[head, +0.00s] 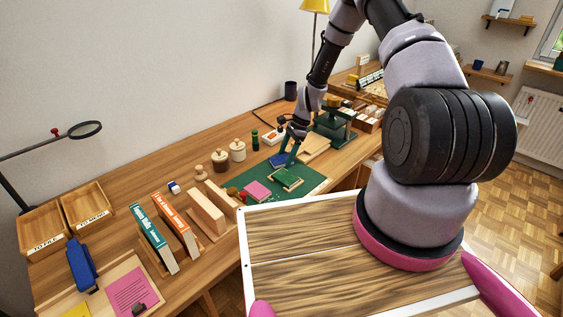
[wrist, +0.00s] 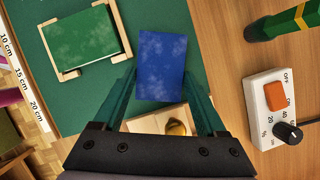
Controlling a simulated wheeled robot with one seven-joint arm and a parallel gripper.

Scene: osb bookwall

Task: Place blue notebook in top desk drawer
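The blue notebook (head: 277,160) lies on the far side of the green mat; the wrist view shows its whole blue cover (wrist: 162,62). My gripper (head: 291,162) is lowered over the mat at the notebook's right end. In the wrist view my gripper's green fingers (wrist: 162,72) are spread, one along each long side of the notebook, with tips very close to its edges. I cannot tell whether they touch it. The notebook looks flat, not lifted. The desk drawer is not visible in either view.
A green notebook (wrist: 80,43) sits in a wooden holder beside the blue one; a pink one (head: 257,190) is farther left. A switch box (wrist: 277,110) and a green-yellow object (wrist: 287,22) are on the wall side. Upright books (head: 176,225) and jars stand left.

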